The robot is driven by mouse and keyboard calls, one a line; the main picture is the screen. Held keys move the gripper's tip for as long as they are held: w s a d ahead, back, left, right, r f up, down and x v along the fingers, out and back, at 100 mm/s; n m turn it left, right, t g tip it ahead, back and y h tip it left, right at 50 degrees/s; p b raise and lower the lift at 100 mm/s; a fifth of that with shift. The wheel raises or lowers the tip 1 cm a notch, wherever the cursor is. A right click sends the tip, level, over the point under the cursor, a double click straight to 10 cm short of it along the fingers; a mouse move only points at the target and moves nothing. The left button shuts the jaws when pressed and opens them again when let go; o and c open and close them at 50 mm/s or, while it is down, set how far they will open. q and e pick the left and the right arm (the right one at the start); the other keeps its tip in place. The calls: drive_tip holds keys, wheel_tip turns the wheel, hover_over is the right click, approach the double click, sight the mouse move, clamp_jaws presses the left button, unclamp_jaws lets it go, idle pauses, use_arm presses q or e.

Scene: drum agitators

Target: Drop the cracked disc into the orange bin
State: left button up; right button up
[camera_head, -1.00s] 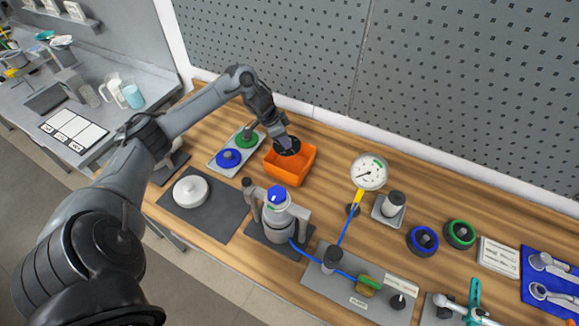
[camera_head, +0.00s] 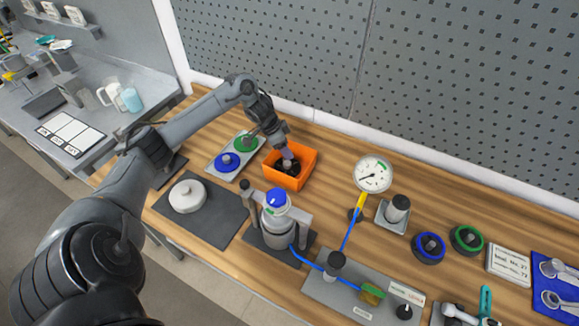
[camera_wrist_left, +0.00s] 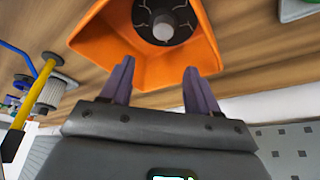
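The orange bin (camera_head: 298,182) stands on the wooden bench below my left gripper (camera_head: 288,154). In the left wrist view the disc (camera_wrist_left: 183,28) is inside the orange bin (camera_wrist_left: 118,55), apart from the fingers. My left gripper (camera_wrist_left: 157,88) has its two purple fingers spread with nothing between them, just over the bin's edge. My right gripper is not in view.
A grey tray with a blue disc (camera_head: 227,162) and a green disc (camera_head: 246,143) stands left of the bin. A grey drum with a blue cap (camera_head: 276,225) stands in front of it. A dial gauge (camera_head: 373,174) stands to the right. A white round piece (camera_head: 187,196) lies on a dark mat.

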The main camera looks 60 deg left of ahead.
use_arm(q)
drive_tip(key=v, duration=1)
drive_tip(key=shift+s+r, duration=0.2)
drive_tip(key=shift+r, duration=0.15)
drive_tip(key=shift+s, duration=0.1)
